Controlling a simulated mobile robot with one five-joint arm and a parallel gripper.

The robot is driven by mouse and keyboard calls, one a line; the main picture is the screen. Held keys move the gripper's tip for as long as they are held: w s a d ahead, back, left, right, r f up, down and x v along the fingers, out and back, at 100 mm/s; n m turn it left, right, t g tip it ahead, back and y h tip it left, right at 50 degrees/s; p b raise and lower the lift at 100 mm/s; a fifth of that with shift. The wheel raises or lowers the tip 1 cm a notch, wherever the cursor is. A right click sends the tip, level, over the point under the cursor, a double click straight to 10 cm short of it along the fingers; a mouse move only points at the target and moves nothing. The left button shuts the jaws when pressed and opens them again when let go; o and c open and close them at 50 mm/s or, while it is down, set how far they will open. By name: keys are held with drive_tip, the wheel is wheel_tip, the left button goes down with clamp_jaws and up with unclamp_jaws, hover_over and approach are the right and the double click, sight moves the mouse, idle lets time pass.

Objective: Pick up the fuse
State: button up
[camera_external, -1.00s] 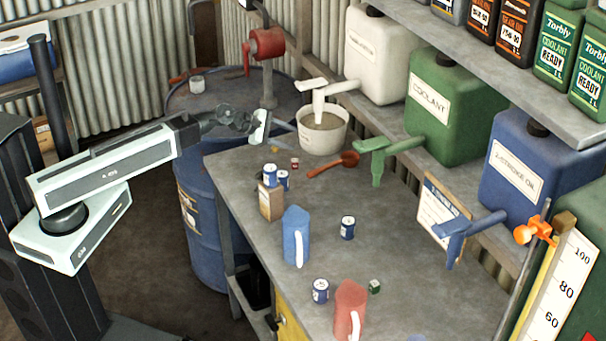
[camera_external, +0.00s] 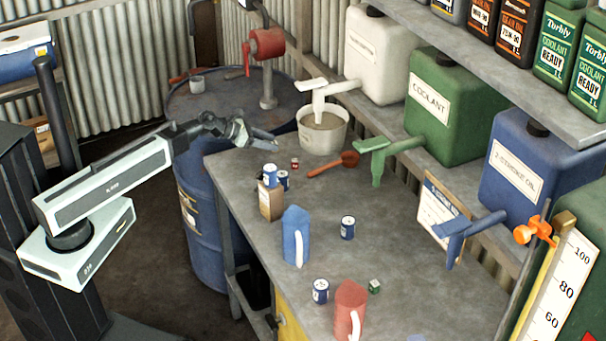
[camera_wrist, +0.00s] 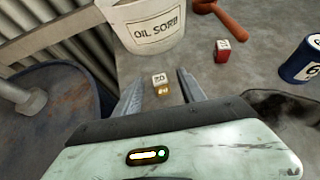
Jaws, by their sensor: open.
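A small block with a white, marked top and a gold lower part (camera_wrist: 160,82), which looks like the fuse, sits on the grey bench (camera_external: 285,230). My gripper (camera_external: 262,137) is open and empty, low over the bench's far left corner. It also shows in the wrist view (camera_wrist: 160,92), fingers pointing towards the bucket. A small red block (camera_wrist: 222,50) lies to the right of the fingers; it also shows in the external view (camera_external: 294,163).
The white "OIL SORB" bucket (camera_wrist: 150,30) stands just beyond the fingers. A red scoop (camera_external: 335,163) lies right of it. Small cans (camera_external: 270,172) and a box (camera_external: 270,203) stand nearer. Blue (camera_external: 295,235) and red (camera_external: 349,310) jugs are further forward. A blue drum (camera_external: 205,220) adjoins the bench.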

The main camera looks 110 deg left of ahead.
drive_tip(key=x, duration=0.2)
drive_tip(key=shift+w+a+f+b, duration=0.15)
drive_tip(key=shift+f+b, duration=0.05)
drive_tip(key=shift+b, duration=0.15)
drive_tip(key=shift+r, duration=0.15)
clamp_jaws()
